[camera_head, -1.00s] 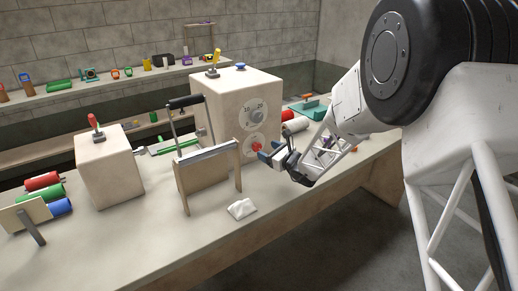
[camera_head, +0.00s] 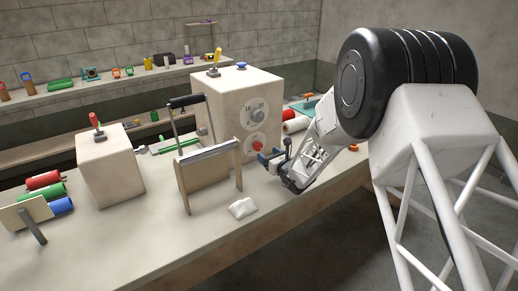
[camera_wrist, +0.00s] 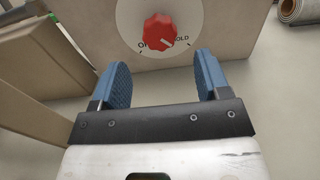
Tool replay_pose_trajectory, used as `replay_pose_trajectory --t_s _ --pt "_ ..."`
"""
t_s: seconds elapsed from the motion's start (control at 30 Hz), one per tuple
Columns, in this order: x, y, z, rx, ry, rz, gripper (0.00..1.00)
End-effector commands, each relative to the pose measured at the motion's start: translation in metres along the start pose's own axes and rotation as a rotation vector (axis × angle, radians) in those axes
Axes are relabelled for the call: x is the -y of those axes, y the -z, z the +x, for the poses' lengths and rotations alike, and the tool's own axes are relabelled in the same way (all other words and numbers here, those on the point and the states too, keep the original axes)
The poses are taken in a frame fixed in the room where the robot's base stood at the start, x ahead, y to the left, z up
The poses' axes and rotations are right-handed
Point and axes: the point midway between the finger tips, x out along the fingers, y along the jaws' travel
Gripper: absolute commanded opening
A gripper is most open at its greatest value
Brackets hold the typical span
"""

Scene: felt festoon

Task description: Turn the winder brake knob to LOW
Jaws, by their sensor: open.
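A large beige box (camera_head: 225,115) stands on the bench with two round white dials on its front. The upper dial has a grey knob (camera_head: 256,116) with numbers including 10 and 20. The lower has a red knob (camera_head: 258,145), also at the top of the wrist view (camera_wrist: 159,30). A white mark on the red knob points down and right. Its dial lettering is partly hidden; "OLD" shows at right and an "O" at left. I cannot read LOW anywhere. My gripper (camera_head: 272,157) is open and empty, its blue fingers (camera_wrist: 161,65) short of the red knob, one to each side.
A wooden stand with a metal bar (camera_head: 208,155) stands left of my gripper, close to the box. A crumpled white cloth (camera_head: 242,207) lies in front. A smaller box with a red lever (camera_head: 108,165) and coloured rolls (camera_head: 48,190) are at the left.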

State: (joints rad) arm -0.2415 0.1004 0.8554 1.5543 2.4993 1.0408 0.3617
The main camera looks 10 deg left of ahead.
Motion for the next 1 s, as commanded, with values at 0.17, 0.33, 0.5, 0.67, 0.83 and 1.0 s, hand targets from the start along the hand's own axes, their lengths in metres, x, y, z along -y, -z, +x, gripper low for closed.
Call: replay_pose_trajectory --t_s 0.17,0.33,0.5,0.67,0.83,1.0 --pt "-0.001 0.001 0.017 -0.001 -0.001 0.000 0.69" --pt "-0.001 0.000 0.036 0.001 -0.002 -0.001 0.69" --pt "0.000 0.000 0.054 0.000 -0.001 0.000 0.69" --pt "0.000 0.000 0.065 0.001 -0.001 0.000 0.69" --pt "0.000 0.000 0.070 0.001 -0.001 0.000 0.69" --pt "0.000 0.000 0.070 0.000 -0.001 0.000 0.69"
